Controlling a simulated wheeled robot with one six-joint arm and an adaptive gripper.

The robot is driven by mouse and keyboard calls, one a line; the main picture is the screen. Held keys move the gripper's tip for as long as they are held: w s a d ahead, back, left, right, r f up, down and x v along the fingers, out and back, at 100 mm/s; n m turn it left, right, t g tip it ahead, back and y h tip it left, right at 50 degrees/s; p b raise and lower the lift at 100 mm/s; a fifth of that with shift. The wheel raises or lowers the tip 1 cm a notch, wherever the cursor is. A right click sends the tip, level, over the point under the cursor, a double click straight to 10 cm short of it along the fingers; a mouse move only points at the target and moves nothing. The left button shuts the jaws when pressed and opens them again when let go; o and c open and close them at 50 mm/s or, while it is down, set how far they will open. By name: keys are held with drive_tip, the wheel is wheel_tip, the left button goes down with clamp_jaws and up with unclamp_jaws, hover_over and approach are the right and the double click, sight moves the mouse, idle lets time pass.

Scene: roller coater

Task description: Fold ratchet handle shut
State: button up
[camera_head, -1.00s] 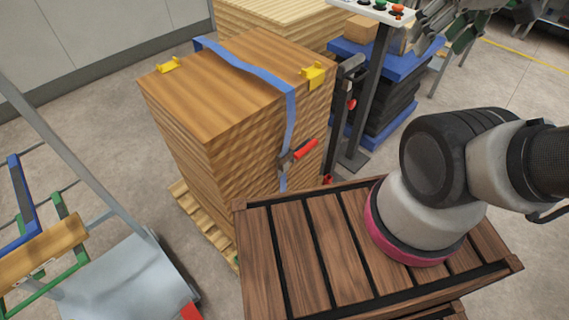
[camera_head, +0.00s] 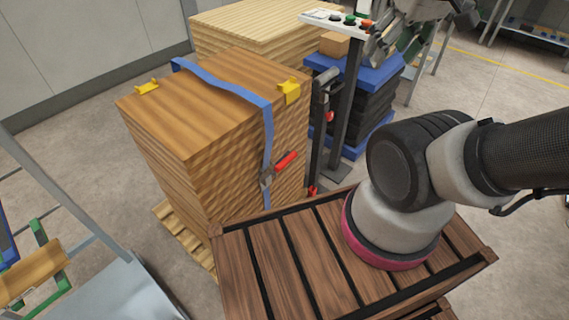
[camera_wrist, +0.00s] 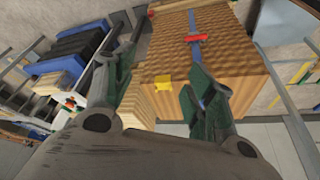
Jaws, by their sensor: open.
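The red ratchet handle (camera_head: 285,161) sticks out up and to the right from the metal ratchet (camera_head: 267,177) on the blue strap (camera_head: 268,130), on the side of the board stack (camera_head: 195,100). In the wrist view the red handle (camera_wrist: 198,39) lies across the strap (camera_wrist: 194,22), beyond my fingers. My gripper (camera_wrist: 165,82) is open and empty, its green-grey fingers spread apart. It is clear of the handle. In the head view it is partly cut off at the top right, so its fingertips are hard to make out there.
Yellow corner protectors (camera_head: 289,90) sit on the stack's top edges. A control post (camera_head: 345,120) and a clamp-like bar (camera_head: 317,130) stand right of the stack. Behind is a blue-topped dark stack (camera_head: 352,98). A slatted wooden crate top (camera_head: 285,262) fills the foreground.

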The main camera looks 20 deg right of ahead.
drive_tip(key=shift+w+a+f, duration=0.1)
drive_tip(key=shift+a+f, duration=0.1)
drive_tip(key=c, duration=0.3)
drive_tip(key=shift+w+a+f+n+g, duration=0.25)
drive_tip(key=shift+w+a+f+g, duration=0.15)
drive_tip(key=shift+f, duration=0.25)
drive_tip(key=shift+w+a+f+n+g, duration=0.3)
drive_tip(key=shift+f+g, duration=0.1)
drive_tip(key=shift+f, duration=0.2)
clamp_jaws()
drive_tip(key=w+a+f+n+g, duration=0.1)
drive_tip(key=w+a+f, duration=0.4)
drive_tip(key=f, duration=0.3)
drive_tip(key=w+a+f+n+g, duration=0.1)
drive_tip(key=w+a+f+n, duration=0.1)
drive_tip(key=w+a+f, duration=0.3)
drive_tip(key=w+a+f+n+g, duration=0.1)
drive_tip(key=w+a+f, duration=0.4)
drive_tip(key=f, duration=0.5)
drive_tip(key=shift+w+a+f+n, duration=0.15)
drive_tip(key=shift+w+f+n, duration=0.25)
drive_tip(key=shift+w, duration=0.5)
drive_tip(key=shift+r, duration=0.1)
